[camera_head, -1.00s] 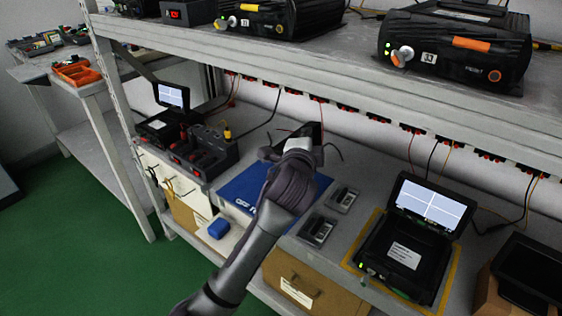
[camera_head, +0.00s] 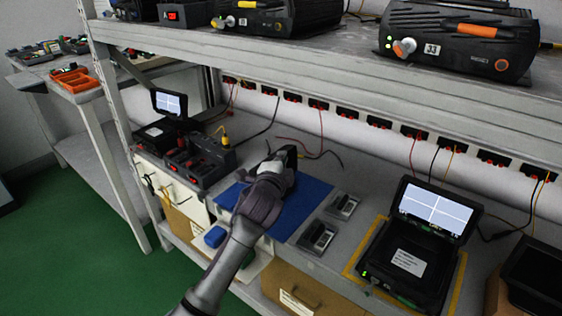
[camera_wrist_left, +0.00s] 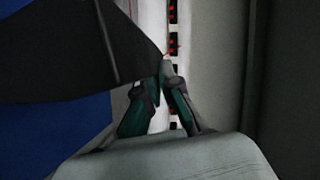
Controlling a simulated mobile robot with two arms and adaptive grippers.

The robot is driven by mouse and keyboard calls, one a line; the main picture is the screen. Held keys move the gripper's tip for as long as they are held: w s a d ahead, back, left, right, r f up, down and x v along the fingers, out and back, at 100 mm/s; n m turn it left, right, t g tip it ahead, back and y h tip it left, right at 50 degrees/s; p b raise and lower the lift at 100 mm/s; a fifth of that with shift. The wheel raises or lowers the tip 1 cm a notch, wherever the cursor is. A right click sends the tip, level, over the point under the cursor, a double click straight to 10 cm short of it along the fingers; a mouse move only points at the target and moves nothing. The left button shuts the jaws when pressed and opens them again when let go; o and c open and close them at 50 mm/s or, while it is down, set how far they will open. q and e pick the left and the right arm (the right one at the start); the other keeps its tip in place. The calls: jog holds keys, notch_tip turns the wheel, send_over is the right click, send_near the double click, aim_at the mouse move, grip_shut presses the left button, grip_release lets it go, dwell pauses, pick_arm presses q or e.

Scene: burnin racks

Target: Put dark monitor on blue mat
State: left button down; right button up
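The blue mat (camera_head: 308,205) lies flat on the lower shelf, partly hidden by my left arm. My left gripper (camera_head: 279,162) is over the far side of the mat. A dark flat thing, the dark monitor (camera_head: 291,153), shows at its fingertips, mostly hidden in the head view. In the left wrist view the monitor (camera_wrist_left: 75,50) fills the upper left, and its corner sits between the nearly closed fingertips (camera_wrist_left: 162,80). The blue mat (camera_wrist_left: 50,140) shows below it there. I cannot tell whether the monitor touches the mat. My right gripper is not in view.
Two small grey devices (camera_head: 318,237) lie right of the mat. An open case with a lit screen (camera_head: 410,262) stands further right. A black battery-like unit (camera_head: 200,160) stands left. The upper shelf (camera_head: 330,62) overhangs the back, with loose cables below.

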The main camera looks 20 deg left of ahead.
pick_arm(q)
jog(key=shift+r, duration=0.2)
jog(key=c, duration=1.7)
grip_release()
jog(key=shift+f, duration=0.25)
jog(key=o, duration=0.4)
jog(key=shift+r, duration=0.1)
